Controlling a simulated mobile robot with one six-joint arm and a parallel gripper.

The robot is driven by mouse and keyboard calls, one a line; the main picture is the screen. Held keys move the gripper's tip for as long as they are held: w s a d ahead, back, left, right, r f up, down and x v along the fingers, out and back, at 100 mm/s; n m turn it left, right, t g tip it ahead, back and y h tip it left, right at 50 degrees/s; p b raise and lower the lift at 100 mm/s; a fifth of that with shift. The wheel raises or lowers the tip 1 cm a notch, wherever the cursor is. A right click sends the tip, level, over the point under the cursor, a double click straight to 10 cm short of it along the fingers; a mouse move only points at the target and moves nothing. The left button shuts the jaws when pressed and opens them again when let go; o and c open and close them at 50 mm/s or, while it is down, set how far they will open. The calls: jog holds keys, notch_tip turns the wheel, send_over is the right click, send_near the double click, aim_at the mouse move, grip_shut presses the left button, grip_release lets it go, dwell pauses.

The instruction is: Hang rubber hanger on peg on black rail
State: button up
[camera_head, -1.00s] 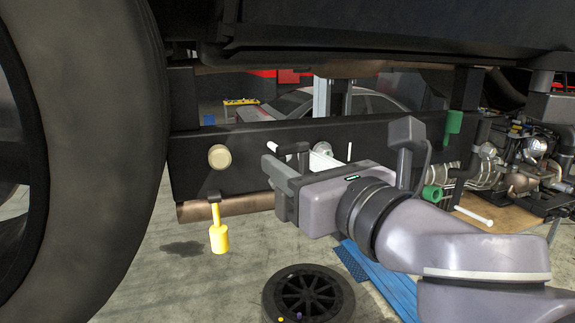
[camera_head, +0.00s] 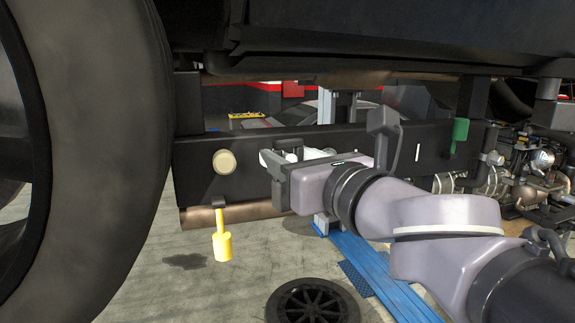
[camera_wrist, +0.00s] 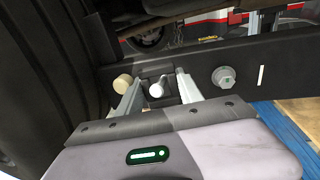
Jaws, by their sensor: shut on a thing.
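The black rail (camera_head: 350,137) runs across the picture beneath the vehicle. My gripper (camera_wrist: 157,88) is in front of its left-middle part, with both fingers pointing toward it. It is shut on a dark block, which I take for the rubber hanger (camera_wrist: 153,70); the hanger also shows in the head view (camera_head: 289,145). A pale round rod end, which looks like a peg (camera_wrist: 156,91), shows between the fingers at the hanger's lower part. I cannot tell whether the hanger is around it or only beside it. My wrist hides part of the rail.
A cream knob (camera_head: 225,162) sticks out of the rail left of my gripper. A yellow piece (camera_head: 222,245) hangs below. A large tyre (camera_head: 95,150) bounds the left. A green part (camera_head: 460,130) is on the right. A metal bolt (camera_wrist: 224,77) is right of the fingers.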

jog(key=shift+d+b+x, duration=0.25)
jog(key=shift+b+x, duration=0.15)
jog(key=shift+x, duration=1.25)
jog(key=shift+w+f, duration=0.1)
jog(key=shift+f+b, duration=0.4)
jog(key=shift+b, duration=0.2)
jog(key=o, duration=1.5)
